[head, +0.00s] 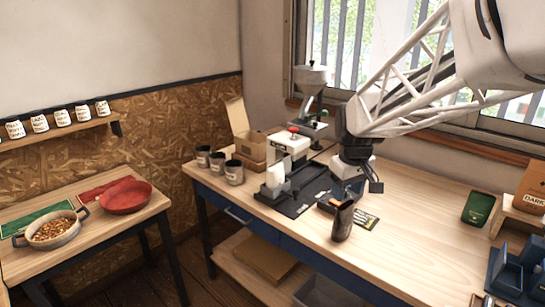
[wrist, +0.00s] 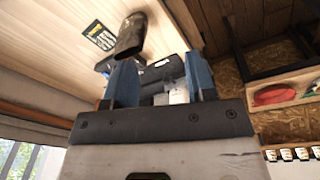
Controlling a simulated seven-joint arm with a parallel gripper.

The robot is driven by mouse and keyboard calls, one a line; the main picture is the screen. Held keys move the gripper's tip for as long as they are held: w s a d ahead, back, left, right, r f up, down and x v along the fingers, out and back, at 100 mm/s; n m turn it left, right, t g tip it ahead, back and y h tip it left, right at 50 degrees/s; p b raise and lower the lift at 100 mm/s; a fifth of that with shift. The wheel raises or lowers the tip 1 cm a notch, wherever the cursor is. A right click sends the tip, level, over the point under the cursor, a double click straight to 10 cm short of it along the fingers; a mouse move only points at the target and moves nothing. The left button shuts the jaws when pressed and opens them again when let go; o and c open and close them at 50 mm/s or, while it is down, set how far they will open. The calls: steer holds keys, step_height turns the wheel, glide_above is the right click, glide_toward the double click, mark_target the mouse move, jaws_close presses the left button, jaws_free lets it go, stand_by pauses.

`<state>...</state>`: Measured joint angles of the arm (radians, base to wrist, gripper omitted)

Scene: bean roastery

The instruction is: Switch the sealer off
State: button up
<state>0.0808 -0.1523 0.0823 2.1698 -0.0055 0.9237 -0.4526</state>
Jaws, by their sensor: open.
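A white machine (head: 290,147) with a red knob on top stands on a black base at the back of the workbench in the head view; I take it for the sealer, but its switch is too small to make out. My gripper (head: 348,189) hangs over the bench just right of that base, partly hiding what is below it. In the wrist view my gripper (wrist: 160,75) shows two blue fingers spread apart with nothing held. A dark grey and white device shows beyond and between them; contact cannot be told. A dark bag (head: 342,222) stands upright in front, also in the wrist view (wrist: 130,36).
A black and yellow card (head: 366,220) lies beside the bag. Dark cups (head: 234,173) and an open cardboard box (head: 249,148) are left of the machine. A grinder (head: 312,78) stands behind.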

steer(key=w+d+f+n, duration=0.1)
steer(key=w+d+f, duration=0.15)
steer(key=w, duration=0.45)
steer(key=w+d+f+n, duration=0.2)
steer(key=w+f, duration=0.2)
steer(key=w, duration=0.4)
steer(key=n+g, duration=0.1)
steer(key=n, duration=0.1)
glide_toward(335, 202)
steer(key=shift+s+d+f, duration=0.15)
steer(key=shift+d, duration=0.3)
steer(key=shift+s+d+f, duration=0.15)
steer(key=shift+d, duration=0.35)
steer(key=shift+f, duration=3.9)
